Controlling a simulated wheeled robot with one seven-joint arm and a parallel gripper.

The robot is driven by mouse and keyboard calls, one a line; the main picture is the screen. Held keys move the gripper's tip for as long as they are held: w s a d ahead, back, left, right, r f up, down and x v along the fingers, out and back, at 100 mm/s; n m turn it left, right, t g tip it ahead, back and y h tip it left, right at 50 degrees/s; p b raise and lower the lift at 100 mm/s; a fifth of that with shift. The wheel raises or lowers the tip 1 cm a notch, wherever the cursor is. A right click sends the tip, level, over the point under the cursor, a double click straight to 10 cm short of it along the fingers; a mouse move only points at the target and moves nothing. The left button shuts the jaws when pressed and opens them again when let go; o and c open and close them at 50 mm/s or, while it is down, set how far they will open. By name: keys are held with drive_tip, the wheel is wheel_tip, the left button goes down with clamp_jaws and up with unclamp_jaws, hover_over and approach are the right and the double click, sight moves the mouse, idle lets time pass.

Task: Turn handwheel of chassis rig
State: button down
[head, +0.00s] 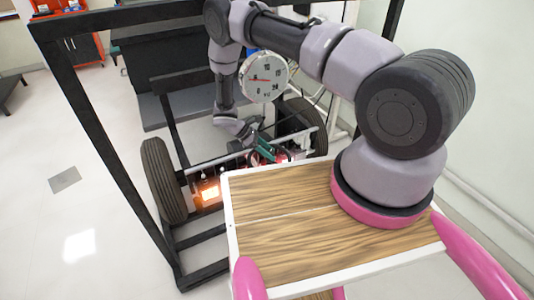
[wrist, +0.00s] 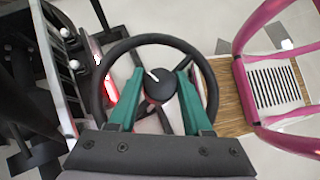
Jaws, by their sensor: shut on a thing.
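The handwheel (wrist: 153,40) fills the middle of the wrist view. It has a round black rim, thin spokes and a dark hub (wrist: 159,86) with a white pointer mark aimed up and left. My gripper (wrist: 158,80) has green fingers reaching across the wheel, one on each side of the hub. It is shut on the handwheel; the exact contact is hard to see. In the head view my gripper (head: 264,152) is low at the front of the chassis rig (head: 107,145), a black frame with tyres. The wheel is mostly hidden or too small there.
A white round gauge (head: 264,77) with a red needle hangs near my arm. A lamp (head: 208,191) glows orange. Open floor lies left of the rig.

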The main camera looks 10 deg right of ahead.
sight(260, 158)
drive_tip(key=shift+s, duration=0.15)
drive_tip(key=shift+c, duration=1.8)
unclamp_jaws()
drive_tip(key=v, duration=0.5)
drive_tip(key=shift+a, duration=0.1)
drive_tip(key=w+a, duration=0.3)
drive_tip(key=a, duration=0.8)
drive_tip(key=shift+w+a, duration=0.15)
drive_tip(key=shift+w, duration=0.2)
